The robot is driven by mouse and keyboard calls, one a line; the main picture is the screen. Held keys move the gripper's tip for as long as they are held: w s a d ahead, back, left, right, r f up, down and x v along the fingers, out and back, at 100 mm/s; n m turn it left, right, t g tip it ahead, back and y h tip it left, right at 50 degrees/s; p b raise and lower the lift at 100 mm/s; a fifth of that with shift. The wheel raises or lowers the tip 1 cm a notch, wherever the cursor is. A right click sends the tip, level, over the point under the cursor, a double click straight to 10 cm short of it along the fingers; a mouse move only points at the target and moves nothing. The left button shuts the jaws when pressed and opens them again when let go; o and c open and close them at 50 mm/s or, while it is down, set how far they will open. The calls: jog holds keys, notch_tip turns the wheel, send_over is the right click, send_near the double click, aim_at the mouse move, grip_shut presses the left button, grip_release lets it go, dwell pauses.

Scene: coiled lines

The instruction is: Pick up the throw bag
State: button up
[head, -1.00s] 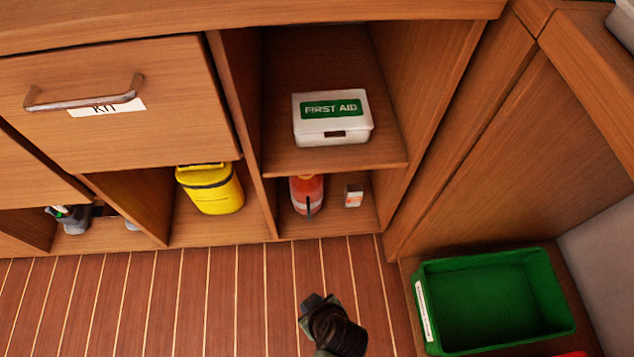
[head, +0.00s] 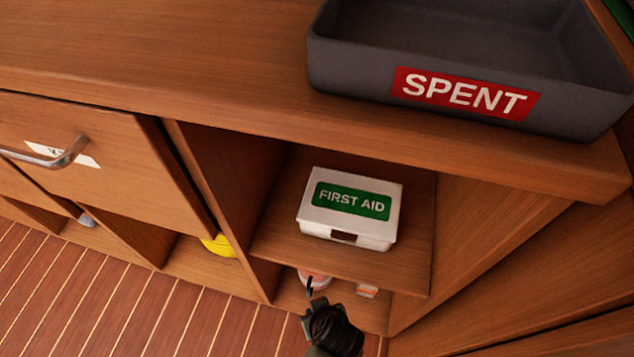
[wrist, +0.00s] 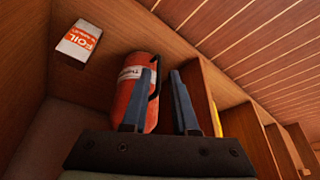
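The throw bag is a red-orange upright cylinder with a white label and a dark strap or handle on its side. In the wrist view the throw bag (wrist: 137,88) stands just beyond my gripper (wrist: 164,80). The gripper's two blue-grey fingers are apart with nothing held between them. The left finger overlaps the bag's right part in the picture; I cannot tell whether it touches. In the head view the throw bag (head: 314,279) shows only partly in the lower cubby, its lower part hidden by my gripper (head: 312,304).
A white box marked FOIL (wrist: 79,42) stands beside the bag. The first aid box (head: 351,209) sits on the shelf above. A grey SPENT tray (head: 360,83) is on the counter. A yellow container (head: 220,246) is in the neighbouring cubby. Cubby walls are close.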

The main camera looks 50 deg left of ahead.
aim_at(309, 290)
jog(key=shift+w+a+b, duration=0.3)
jog(key=shift+w+a, duration=0.1)
jog(key=shift+a, duration=0.5)
jog(key=shift+w+a+b, duration=0.25)
jog(key=shift+w+a, duration=0.15)
jog(key=shift+a, duration=0.45)
jog(key=b+x, duration=0.4)
jog(key=x, duration=0.1)
jog(key=shift+w+a+f, duration=0.1)
jog(key=shift+a, duration=0.2)
jog(key=shift+c, duration=0.2)
grip_shut()
jog(key=shift+w, duration=0.1)
